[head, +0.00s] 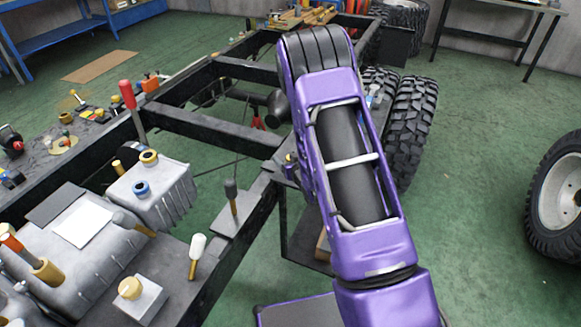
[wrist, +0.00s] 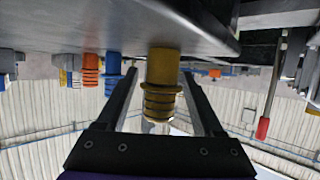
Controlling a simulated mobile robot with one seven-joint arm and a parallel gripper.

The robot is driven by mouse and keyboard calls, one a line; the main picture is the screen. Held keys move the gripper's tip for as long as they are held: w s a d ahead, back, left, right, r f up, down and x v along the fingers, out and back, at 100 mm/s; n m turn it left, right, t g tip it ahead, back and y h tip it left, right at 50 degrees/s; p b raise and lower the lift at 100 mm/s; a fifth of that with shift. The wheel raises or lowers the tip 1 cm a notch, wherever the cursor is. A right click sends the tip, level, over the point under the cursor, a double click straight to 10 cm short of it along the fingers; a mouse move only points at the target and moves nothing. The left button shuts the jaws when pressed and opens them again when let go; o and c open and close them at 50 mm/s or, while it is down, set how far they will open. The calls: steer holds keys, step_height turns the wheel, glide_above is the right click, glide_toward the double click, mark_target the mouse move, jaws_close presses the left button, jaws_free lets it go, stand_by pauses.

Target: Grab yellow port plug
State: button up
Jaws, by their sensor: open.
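My gripper (wrist: 160,76) is open, with one finger on each side of the plug. In the head view my purple arm reaches over the chassis frame, and I cannot make out the gripper's fingers or this plug there.
A red-handled tool (wrist: 263,128) is at right. In the head view, black chassis rails (head: 210,125) and tyres (head: 408,120) surround my arm.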

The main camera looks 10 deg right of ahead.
jaws_close()
stand_by(0.3)
